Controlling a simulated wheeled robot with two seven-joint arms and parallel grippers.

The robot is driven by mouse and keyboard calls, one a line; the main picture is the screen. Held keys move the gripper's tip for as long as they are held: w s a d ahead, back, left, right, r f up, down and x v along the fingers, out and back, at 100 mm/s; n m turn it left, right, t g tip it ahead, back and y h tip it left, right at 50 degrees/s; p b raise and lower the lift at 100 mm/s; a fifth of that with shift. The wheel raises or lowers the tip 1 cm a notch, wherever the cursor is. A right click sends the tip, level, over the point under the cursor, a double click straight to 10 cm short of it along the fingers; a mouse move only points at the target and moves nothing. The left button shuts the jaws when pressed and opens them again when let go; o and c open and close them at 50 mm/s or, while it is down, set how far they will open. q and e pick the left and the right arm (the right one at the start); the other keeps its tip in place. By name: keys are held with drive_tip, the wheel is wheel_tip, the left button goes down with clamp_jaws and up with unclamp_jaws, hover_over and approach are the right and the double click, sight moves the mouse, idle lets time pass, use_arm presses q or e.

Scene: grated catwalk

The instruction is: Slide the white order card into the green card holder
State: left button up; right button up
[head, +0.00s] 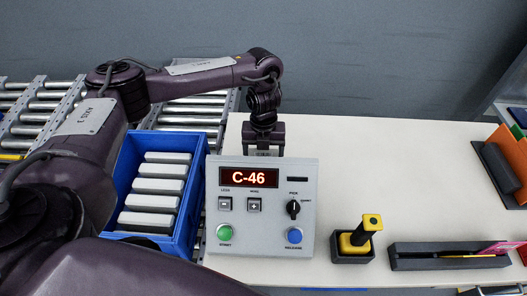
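I cannot make out the white order card for certain; a pale flat piece (497,291) is cut off by the bottom right edge. A green panel (518,131), perhaps the green card holder, shows at the right edge behind an orange panel (513,152) and is mostly out of view. My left gripper (264,152) points down just behind the grey control box, far to the left of these panels. Its fingertips are partly hidden by the box, and whether it is open is unclear. My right gripper is not in view.
The grey control box (308,215) reads C-46. A blue crate (192,225) of grey blocks stands left of it. A black-and-yellow stamp (357,240) in a holder and a dark tray (405,262) lie to the right. The table's (410,165) back middle is clear.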

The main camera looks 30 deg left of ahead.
use_arm(q)
drive_tip(key=shift+f+b, duration=0.35)
drive_tip(key=shift+f, duration=0.3)
drive_tip(key=o, duration=1)
drive_tip(key=shift+r, duration=0.1)
drive_tip(key=shift+r+p, duration=1.3)
drive_tip(key=shift+r, duration=0.15)
wheel_tip(320, 180, up, 5)
drive_tip(key=p, duration=0.5)
